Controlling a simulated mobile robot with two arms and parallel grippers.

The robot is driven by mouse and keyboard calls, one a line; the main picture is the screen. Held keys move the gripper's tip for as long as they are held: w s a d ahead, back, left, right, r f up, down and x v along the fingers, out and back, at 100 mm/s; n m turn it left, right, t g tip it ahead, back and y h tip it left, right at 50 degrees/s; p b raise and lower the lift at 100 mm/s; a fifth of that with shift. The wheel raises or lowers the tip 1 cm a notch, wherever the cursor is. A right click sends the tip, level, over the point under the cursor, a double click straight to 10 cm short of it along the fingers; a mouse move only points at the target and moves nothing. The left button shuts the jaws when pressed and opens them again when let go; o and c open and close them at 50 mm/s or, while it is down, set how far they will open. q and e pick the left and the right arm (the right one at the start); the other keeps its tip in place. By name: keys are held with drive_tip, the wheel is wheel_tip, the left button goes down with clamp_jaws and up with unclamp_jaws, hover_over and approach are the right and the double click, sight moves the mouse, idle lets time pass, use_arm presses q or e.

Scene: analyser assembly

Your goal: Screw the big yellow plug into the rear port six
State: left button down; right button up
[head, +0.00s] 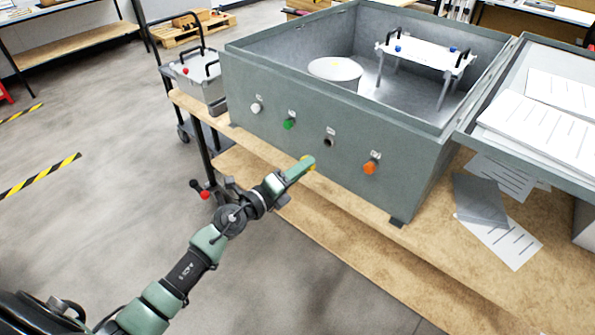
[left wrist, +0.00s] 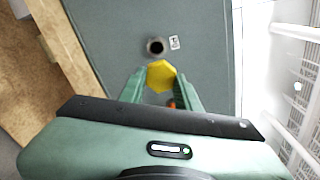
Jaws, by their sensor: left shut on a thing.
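The big yellow plug is held between the fingers of my left gripper (head: 303,167); in the left wrist view the yellow plug (left wrist: 160,75) shows as a faceted head between the two green fingertips. In the head view only a sliver of it shows at the fingertips. An open dark port (head: 329,142) is in the front wall of the grey-green box; it also shows in the left wrist view (left wrist: 156,47), just beyond the plug. The plug appears outside the port, apart from it. The port's label is too small to read. My right gripper is not in view.
The same wall of the box (head: 345,120) carries a white plug (head: 256,108), a green plug (head: 289,123) and an orange plug (head: 370,167). The box stands on a wooden bench (head: 365,220). Papers (head: 510,245) lie at the right. Floor in front is clear.

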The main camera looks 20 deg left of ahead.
use_arm(q)
drive_tip(key=shift+w+a+f+t+y, duration=0.1)
drive_tip(key=shift+w+t+y, duration=0.1)
drive_tip(key=shift+w, duration=0.6)
drive_tip(key=shift+w+f+t+y, duration=0.1)
drive_tip(key=shift+w+y, duration=0.1)
drive_tip(key=shift+w, duration=0.6)
drive_tip(key=shift+w+d+r+n+p, duration=0.2)
drive_tip(key=shift+w+n+p, duration=0.55)
drive_tip(key=shift+n+p, duration=2.1)
drive_tip(key=shift+w+d+f+n+p, duration=0.2)
drive_tip(key=shift+w+n+p, duration=0.45)
drive_tip(key=shift+n, duration=4.3)
drive_tip(key=shift+w+d+r+n+p, duration=0.3)
drive_tip(key=shift+w+n+p, duration=0.95)
drive_tip(key=shift+n, duration=2.65)
drive_tip(key=shift+s+p, duration=0.45)
drive_tip(key=shift+p, duration=0.1)
drive_tip(key=shift+w+d, duration=0.2)
drive_tip(key=shift+w, duration=0.4)
